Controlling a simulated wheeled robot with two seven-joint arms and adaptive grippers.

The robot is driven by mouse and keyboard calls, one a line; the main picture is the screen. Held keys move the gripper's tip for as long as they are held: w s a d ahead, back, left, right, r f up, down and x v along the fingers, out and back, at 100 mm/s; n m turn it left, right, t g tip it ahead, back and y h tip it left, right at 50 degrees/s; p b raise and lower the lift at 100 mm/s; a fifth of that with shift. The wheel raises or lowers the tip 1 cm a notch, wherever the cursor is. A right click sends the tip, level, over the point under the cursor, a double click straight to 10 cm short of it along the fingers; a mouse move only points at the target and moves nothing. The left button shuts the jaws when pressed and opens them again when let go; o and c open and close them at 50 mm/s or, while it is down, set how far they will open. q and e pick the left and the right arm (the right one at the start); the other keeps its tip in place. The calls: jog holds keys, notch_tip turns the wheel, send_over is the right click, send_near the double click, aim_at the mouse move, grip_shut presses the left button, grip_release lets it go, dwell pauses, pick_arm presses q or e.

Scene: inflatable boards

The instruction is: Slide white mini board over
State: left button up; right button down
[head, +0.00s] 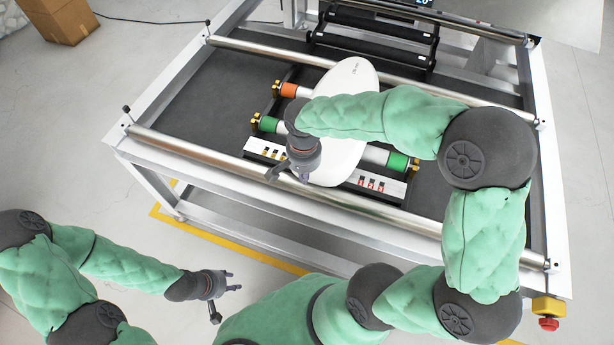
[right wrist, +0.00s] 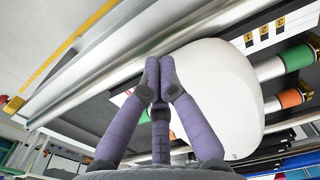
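The white mini board (head: 350,78) is a long rounded oval lying across the rollers of the work table, partly hidden by my right arm in the head view. It also fills much of the right wrist view (right wrist: 220,85). My left gripper (head: 226,295) is open and empty, off the table at the lower left.
Orange (head: 290,90) and green (head: 268,124) rollers sit under the board. Metal rails (head: 200,153) run along the table. A black rack (head: 375,35) stands at the back. A red button (head: 548,323) is at the right corner. The dark left bed (head: 215,95) is clear.

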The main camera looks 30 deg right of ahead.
jog(key=shift+w+d+f+b, duration=0.45)
jog(key=shift+d+f, duration=0.05)
jog(key=shift+f, duration=1.1)
jog(key=shift+w+d+f+b, duration=0.4)
jog(key=shift+d+f, duration=0.15)
jog(key=shift+f, duration=1.05)
jog(key=shift+w+d+f+b, duration=0.45)
jog(key=shift+d+f, duration=0.05)
jog(key=shift+f, duration=1.1)
